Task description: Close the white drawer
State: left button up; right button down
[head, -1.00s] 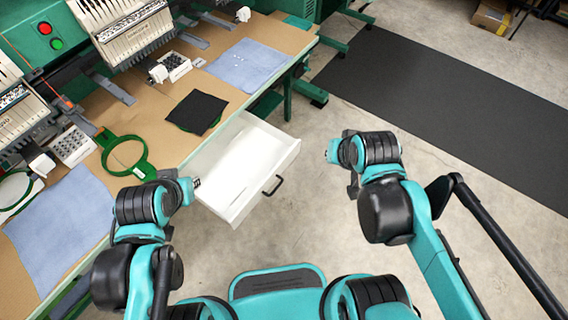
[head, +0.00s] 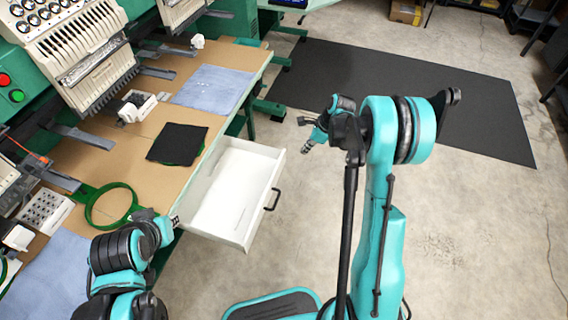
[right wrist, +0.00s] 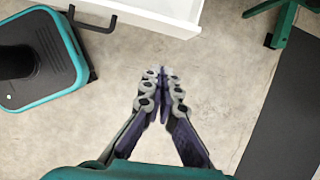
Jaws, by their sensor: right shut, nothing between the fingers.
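The white drawer (head: 232,190) is pulled out from under the table edge in the head view, empty inside. Its dark handle (head: 272,200) sits on the front panel facing right. In the right wrist view, the drawer (right wrist: 165,14) shows at the top with its handle (right wrist: 80,22) at upper left. My right gripper (head: 305,134) is to the right of the drawer, apart from it. In the right wrist view the gripper (right wrist: 162,72) is shut and empty over bare floor. My left gripper (head: 176,220) is near the drawer's near left corner, too small and partly hidden to read.
The wooden tabletop (head: 160,122) carries a black cloth (head: 177,144), a blue cloth (head: 212,88) and a green hoop (head: 110,205). Embroidery machines (head: 75,50) stand behind. Bare floor (head: 470,220) lies right of the drawer, with a dark mat (head: 400,90) farther back.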

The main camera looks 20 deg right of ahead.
jog(key=w+a+f+b, duration=0.4)
jog(key=a+f+b, duration=0.1)
jog(key=f, duration=0.5)
jog(key=shift+w+a+f+m, duration=0.15)
jog(key=shift+w+a+m, duration=0.15)
jog(key=shift+a, duration=0.25)
jog(key=shift+s, duration=0.1)
jog(key=w+a, duration=0.4)
jog(key=a, duration=0.2)
jog(key=w+a, duration=0.5)
jog(key=a, duration=0.2)
jog(key=w+a, duration=0.5)
jog(key=a, duration=0.2)
jog(key=shift+a, duration=0.15)
jog(key=shift+s, duration=0.1)
